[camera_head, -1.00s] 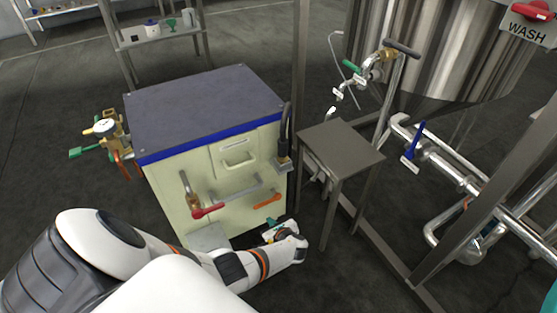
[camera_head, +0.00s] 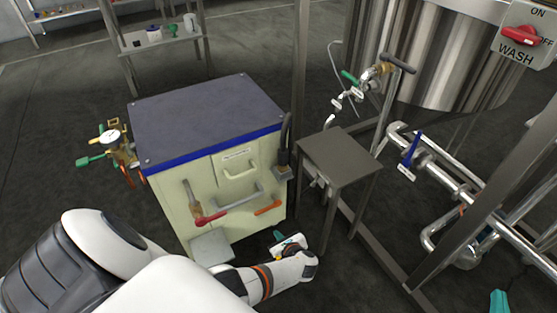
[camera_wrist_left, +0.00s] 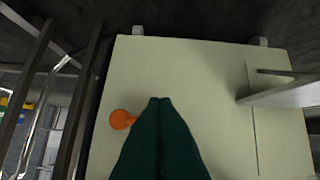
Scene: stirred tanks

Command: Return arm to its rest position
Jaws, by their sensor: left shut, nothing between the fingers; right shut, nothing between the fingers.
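My left arm comes in from the left in the head view. Its gripper (camera_head: 279,236) is low in front of the pale cabinet (camera_head: 233,192), near the cabinet's lower right corner. In the left wrist view, its teal fingers (camera_wrist_left: 160,104) are together with nothing between them. They point at the cabinet front (camera_wrist_left: 205,75), beside an orange handle (camera_wrist_left: 121,120); contact cannot be told. A teal fingertip of my right gripper (camera_head: 499,303) shows at the bottom right of the head view. The rest of my right arm is out of view.
A small metal table (camera_head: 340,156) stands right of the cabinet. Pipes with a blue-handled valve (camera_head: 411,150) and a steel tank (camera_head: 440,50) are further right. A red wash switch (camera_head: 520,36) is at top right. Brass valves (camera_head: 122,150) stick out left of the cabinet.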

